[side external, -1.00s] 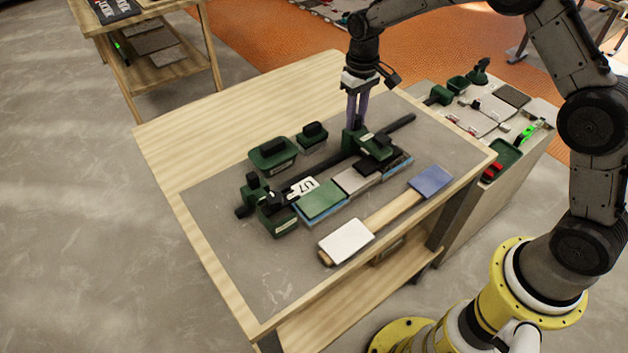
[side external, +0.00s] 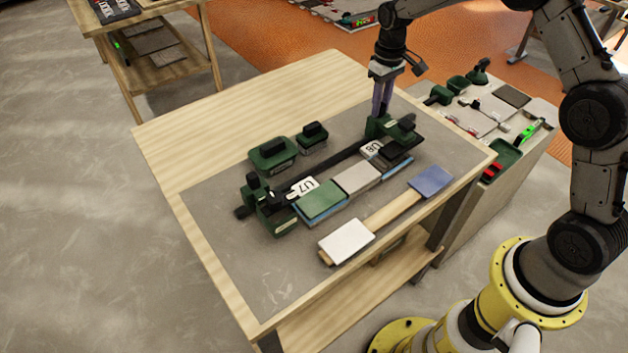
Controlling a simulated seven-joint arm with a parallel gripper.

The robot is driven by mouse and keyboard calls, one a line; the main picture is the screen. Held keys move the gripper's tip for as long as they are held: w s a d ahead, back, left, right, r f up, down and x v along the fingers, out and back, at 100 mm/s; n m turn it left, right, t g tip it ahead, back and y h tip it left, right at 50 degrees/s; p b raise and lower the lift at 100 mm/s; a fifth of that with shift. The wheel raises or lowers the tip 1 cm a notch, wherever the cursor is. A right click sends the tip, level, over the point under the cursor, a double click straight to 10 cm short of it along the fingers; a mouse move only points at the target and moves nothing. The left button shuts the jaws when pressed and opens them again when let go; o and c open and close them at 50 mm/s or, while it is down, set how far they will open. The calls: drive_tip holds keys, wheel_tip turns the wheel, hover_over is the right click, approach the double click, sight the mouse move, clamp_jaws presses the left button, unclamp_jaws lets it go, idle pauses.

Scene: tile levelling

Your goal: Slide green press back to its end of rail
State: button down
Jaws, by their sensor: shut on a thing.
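The green press (side external: 403,131) sits on the dark rail (side external: 325,167), close to the rail's right, far end. My gripper (side external: 382,112) points down and is shut on the green press from above; the fingertips are partly hidden against it. A second green clamp-like block (side external: 272,212) sits at the rail's left, near end. Beside the rail lie a green tile (side external: 321,200), a grey tile (side external: 357,178) and a dark tile (side external: 396,152) in a row. White tags marked U7 (side external: 302,187) and U6 (side external: 372,149) lie along the rail.
Two green containers with black handles (side external: 272,153) (side external: 313,135) stand behind the rail. A wooden strip (side external: 392,212) in front carries a white block (side external: 346,241) and a blue block (side external: 430,182). A side table (side external: 545,110) with tools stands at the right. The table's left part is clear.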

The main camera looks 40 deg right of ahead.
drive_tip(key=d, duration=0.9)
idle(0.4)
drive_tip(key=shift+d, duration=0.1)
drive_tip(key=c, duration=0.7)
unclamp_jaws()
wheel_tip(320, 180, up, 7)
drive_tip(key=shift+r, duration=0.1)
